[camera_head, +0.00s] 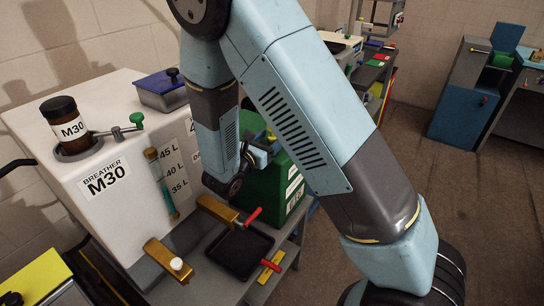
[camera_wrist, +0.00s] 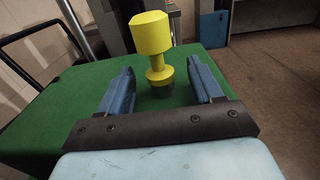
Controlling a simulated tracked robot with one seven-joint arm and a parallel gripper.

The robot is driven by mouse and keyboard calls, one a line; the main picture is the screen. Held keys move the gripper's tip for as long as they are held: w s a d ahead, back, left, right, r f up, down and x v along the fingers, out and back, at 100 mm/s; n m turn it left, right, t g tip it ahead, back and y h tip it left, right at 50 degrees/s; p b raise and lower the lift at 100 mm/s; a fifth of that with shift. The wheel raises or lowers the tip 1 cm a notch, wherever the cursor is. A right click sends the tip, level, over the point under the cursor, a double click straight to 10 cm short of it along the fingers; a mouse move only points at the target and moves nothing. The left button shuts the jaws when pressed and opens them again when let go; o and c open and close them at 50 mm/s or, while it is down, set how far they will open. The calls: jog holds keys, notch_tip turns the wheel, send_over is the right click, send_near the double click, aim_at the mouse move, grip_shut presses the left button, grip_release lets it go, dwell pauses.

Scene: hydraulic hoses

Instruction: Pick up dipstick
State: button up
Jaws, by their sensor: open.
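A yellow dipstick handle (camera_wrist: 151,33) with a faceted head and a narrower neck stands upright on the top of a green container (camera_wrist: 62,112). Its lower end meets a dark round fitting, and whatever lies below that is hidden. My gripper (camera_wrist: 160,66) is open and empty, its two blue fingers left and right of the handle in the wrist view. The handle appears centred between them, and I see no contact. In the head view, my gripper (camera_head: 258,153) is over the green container (camera_head: 292,180), largely hidden by my arm.
A white tank (camera_head: 130,215) with a brown M30 bottle (camera_head: 63,127) stands left of the green container. A black tray (camera_head: 238,253) and red-handled valve (camera_head: 222,211) are in front. A dark rail (camera_wrist: 35,42) runs at left in the wrist view.

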jog(key=shift+w, duration=0.1)
grip_shut()
dwell(0.6)
